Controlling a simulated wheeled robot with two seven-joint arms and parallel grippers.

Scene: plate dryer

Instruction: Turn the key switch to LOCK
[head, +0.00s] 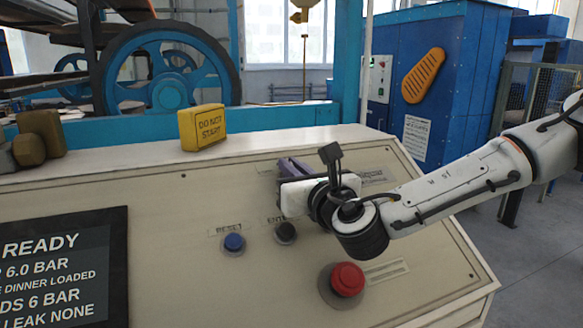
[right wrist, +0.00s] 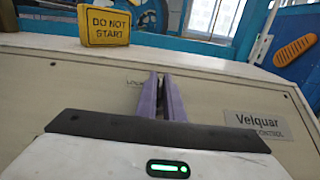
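My right gripper (head: 291,167) reaches over the sloped beige control panel (head: 160,200) from the right. Its two purple fingers (right wrist: 161,82) point at the upper part of the panel, close together with a narrow gap between them. The key switch itself does not show in either view; the fingers and gripper body cover that part of the panel. Small lettering, partly covered and hard to read, shows just left of the fingers in the right wrist view. I cannot tell whether the fingers hold a key. My left gripper is not in view.
A yellow DO NOT START block (head: 201,127) stands on the panel's top ledge. A dark display (head: 65,265) is at lower left. Brown blocks (head: 38,135) sit at far left.

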